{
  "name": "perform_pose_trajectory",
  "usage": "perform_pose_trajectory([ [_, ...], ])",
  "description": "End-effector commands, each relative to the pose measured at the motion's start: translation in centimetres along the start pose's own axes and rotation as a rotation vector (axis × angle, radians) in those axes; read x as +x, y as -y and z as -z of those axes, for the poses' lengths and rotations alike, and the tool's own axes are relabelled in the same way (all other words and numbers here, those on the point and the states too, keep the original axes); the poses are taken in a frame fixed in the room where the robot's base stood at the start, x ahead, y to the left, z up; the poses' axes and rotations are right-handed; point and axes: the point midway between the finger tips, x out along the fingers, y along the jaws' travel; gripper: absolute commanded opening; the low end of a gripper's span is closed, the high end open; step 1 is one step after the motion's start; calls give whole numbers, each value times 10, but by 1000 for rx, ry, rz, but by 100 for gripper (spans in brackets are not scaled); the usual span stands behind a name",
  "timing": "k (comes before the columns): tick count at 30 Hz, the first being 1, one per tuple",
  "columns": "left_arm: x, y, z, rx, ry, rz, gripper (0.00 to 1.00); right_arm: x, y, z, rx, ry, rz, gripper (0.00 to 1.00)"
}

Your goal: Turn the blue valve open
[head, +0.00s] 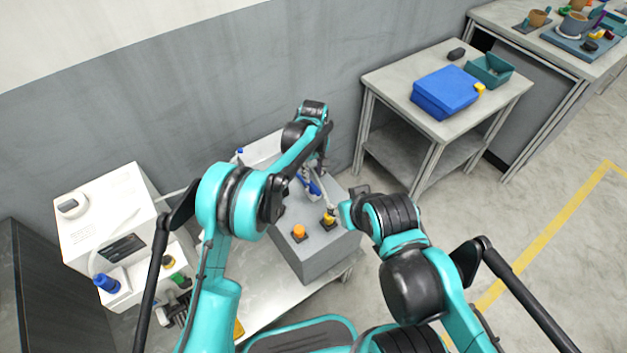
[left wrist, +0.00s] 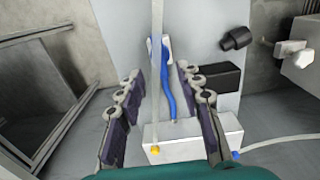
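The blue valve handle (head: 312,186) shows on the grey box (head: 318,252), partly hidden by my left gripper (head: 317,165). In the left wrist view the handle (left wrist: 169,78) is a long, slightly curved blue lever beside a thin pale pipe (left wrist: 156,75). My left gripper (left wrist: 160,76) is open there, with one finger on each side of the lever and pipe. Gaps show between the fingers and the lever; I cannot tell how far it is in depth. My right arm is folded near the box's right side, and its gripper fingers do not show.
An orange button (head: 299,231) and a yellow knob (head: 329,217) sit on the grey box. A white machine (head: 105,215) stands at left. A side table (head: 415,100) at right holds a blue case (head: 444,92) and a green bin (head: 490,71).

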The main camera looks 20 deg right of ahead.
Motion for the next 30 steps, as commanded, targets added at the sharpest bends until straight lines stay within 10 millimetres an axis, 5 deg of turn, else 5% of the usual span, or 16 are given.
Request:
perform_pose_trajectory([
  [9, -48, 0, 0, 0, 0, 0, 36, 0, 0, 0, 0, 0, 0, 40],
  [30, -63, 7, 3, 3, -6, -8, 36, 0, 0, 0, 0, 0, 0, 40],
])
